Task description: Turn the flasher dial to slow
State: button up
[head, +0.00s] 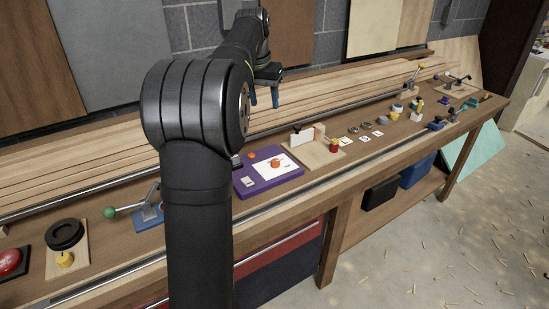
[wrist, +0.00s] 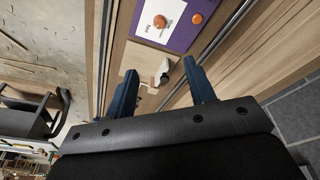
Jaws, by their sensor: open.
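A purple panel (head: 243,185) lies on the workbench near the middle of the head view. On its white card (head: 288,172) sits an orange dial (head: 275,163), and a second orange knob (head: 252,155) sits on the purple behind it. Labels are too small to read, so I cannot tell for sure which is the flasher dial. In the wrist view the dial (wrist: 160,21) and the knob (wrist: 197,18) show at the top, beyond the fingertips. My gripper (head: 264,98) is open and empty, raised above and behind the panel; its blue fingers also show in the wrist view (wrist: 160,70).
A wooden board (head: 318,157) with an upright white plate (head: 302,137) and a red knob (head: 334,142) stands right of the panel. Stacked planks (head: 90,165) line the wall side. Small parts fill the bench's right end.

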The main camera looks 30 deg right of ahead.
aim_at(276, 160)
jog(key=w+d+f+m, duration=0.1)
jog(key=d+f+m, duration=0.1)
jog(key=f, duration=0.6)
jog(key=w+d+f+m+y, duration=0.1)
jog(key=d+f+m, duration=0.1)
jog(key=f+m, duration=0.3)
jog(key=d+f+m, duration=0.2)
jog(key=f+m, duration=0.2)
jog(key=f, duration=0.7)
jog(key=shift+w+f+g+y, duration=0.4)
jog(key=shift+c, duration=0.4)
jog(key=c, duration=0.9)
